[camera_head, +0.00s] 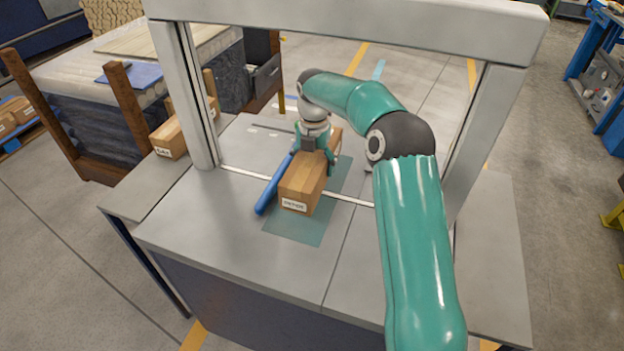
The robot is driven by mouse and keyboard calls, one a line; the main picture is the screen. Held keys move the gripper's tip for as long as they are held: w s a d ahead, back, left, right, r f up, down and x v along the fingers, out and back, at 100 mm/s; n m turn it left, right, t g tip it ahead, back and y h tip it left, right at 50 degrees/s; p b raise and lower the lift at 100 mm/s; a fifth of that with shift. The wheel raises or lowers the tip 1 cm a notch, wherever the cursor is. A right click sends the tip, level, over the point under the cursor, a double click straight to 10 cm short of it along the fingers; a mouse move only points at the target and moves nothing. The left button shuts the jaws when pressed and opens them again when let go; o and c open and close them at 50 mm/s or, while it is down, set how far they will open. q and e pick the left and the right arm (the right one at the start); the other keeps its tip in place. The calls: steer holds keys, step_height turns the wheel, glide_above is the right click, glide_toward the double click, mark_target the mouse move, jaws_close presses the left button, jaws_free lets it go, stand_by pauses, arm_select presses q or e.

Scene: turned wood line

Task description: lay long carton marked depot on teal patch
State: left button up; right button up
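A long brown carton (303,188) with a white label on its near end is at the middle of the table. The label's print is small and blurred. The carton lies over the teal patch (298,228), lengthwise along it; patch shows at its near end and right side. I cannot tell whether its underside touches the patch. My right gripper (315,158) reaches down over the carton from above, one finger on each side, and appears closed on it. Its body hides part of the carton's far half. My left gripper is not in view.
A blue rod (272,186) lies close along the carton's left side. A grey frame (350,30) spans the table (230,245), with a post on each side. Another labelled carton (168,140) stands on a side surface at left. The table's near left is clear.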

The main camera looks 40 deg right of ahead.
steer(key=shift+w+a+f, duration=0.1)
steer(key=shift+w+f, duration=0.1)
steer(key=shift+f, duration=2.25)
steer(key=shift+f, duration=0.1)
steer(key=o, duration=1.6)
steer(key=shift+s, duration=0.1)
step_height(320, 180, up, 7)
steer(key=shift+r, duration=0.35)
